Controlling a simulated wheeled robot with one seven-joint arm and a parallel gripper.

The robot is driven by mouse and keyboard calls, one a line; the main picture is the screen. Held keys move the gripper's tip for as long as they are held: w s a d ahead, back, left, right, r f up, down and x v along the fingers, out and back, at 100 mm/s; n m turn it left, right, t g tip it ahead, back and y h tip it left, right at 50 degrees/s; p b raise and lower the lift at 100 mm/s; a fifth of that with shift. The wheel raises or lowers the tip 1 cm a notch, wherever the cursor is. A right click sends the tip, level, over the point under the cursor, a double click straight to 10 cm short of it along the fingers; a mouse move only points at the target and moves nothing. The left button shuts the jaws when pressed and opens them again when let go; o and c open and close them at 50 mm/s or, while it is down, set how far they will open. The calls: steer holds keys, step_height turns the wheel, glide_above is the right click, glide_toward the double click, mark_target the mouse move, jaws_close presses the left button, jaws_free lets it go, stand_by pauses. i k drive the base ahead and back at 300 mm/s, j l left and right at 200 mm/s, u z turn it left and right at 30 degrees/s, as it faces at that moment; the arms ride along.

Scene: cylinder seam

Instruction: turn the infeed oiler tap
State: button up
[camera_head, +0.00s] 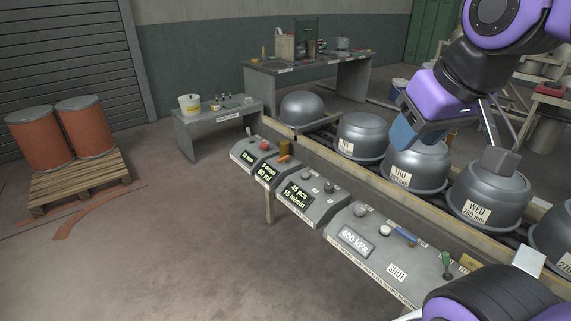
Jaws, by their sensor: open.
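A console along the near side of the conveyor carries several sloped control boxes. The lettering naming them is mostly too small to read, so I cannot tell for certain which control is the infeed oiler tap. One box, reading in mm and ml, has an orange handle (284,157) by a brass-coloured cylinder (284,145). The 600 kPa box has a blue lever (404,236) above a SHUT label (397,272). A green-topped lever (447,262) stands at its right end. My gripper (452,146) is open and empty above the pots, up and right of the console, touching none of these controls.
Large grey domed pots (417,165) with day labels line the conveyor behind the console. A small bench (192,126), a workbench (345,75) and a pallet (80,178) with two orange drums (85,127) stand farther off. The floor left of the console is clear.

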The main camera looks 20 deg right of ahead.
mark_target(287, 158)
steer(key=k+z, duration=0.2)
steer(key=z, duration=0.25)
steer(key=k+l+z, duration=0.1)
steer(key=z, duration=0.4)
steer(key=i+j+z, duration=0.1)
steer(key=z, duration=0.35)
steer(key=j+z, duration=0.45)
steer(key=i+j+z, duration=0.1)
steer(key=z, duration=0.4)
steer(key=j, duration=1.35)
steer(key=i+j, duration=0.1)
steer(key=j, duration=1.25)
steer(key=i+j, duration=0.1)
steer(key=j, duration=2.6)
steer(key=k+j, duration=0.45)
steer(key=j, duration=0.25)
steer(key=k+j, duration=0.25)
steer(key=j, duration=0.15)
